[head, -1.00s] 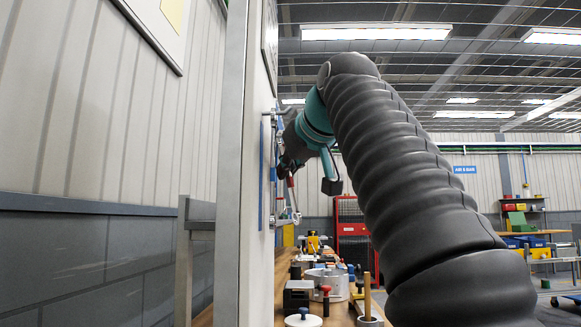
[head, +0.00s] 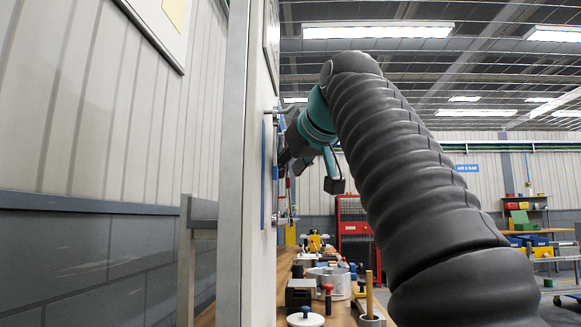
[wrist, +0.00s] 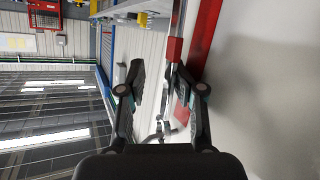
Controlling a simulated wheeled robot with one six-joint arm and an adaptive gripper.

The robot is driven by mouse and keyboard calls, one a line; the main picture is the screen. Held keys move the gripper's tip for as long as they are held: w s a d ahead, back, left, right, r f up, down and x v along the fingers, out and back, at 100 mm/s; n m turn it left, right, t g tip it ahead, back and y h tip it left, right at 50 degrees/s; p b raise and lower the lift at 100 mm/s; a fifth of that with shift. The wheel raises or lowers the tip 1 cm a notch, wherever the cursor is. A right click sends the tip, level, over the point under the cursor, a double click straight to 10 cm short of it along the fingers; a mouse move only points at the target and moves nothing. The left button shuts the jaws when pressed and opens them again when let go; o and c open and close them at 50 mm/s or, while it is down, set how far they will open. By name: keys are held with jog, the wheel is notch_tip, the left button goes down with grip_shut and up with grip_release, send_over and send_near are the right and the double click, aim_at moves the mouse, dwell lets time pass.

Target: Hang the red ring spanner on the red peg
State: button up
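The red ring spanner shows as a thin shaft with a red part (head: 288,184), upright close to the board in the head view. In the wrist view a grey shaft with a red block (wrist: 174,50) runs along the board beside a red strip; it seems to be the spanner. My gripper (wrist: 159,82) has its fingers apart, the right finger close to the board and this shaft. I see no clear grip on it. The red peg cannot be told apart with certainty, and whether the spanner's ring is around it is hidden.
The upright board (head: 245,190) stands close on the left, with blue strips and metal pegs on its face. Below, a wooden bench holds several parts, including a red-knobbed item (head: 328,290) and a metal drum (head: 328,275). Open room lies to the right.

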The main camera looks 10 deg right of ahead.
jog(key=v, duration=1.2)
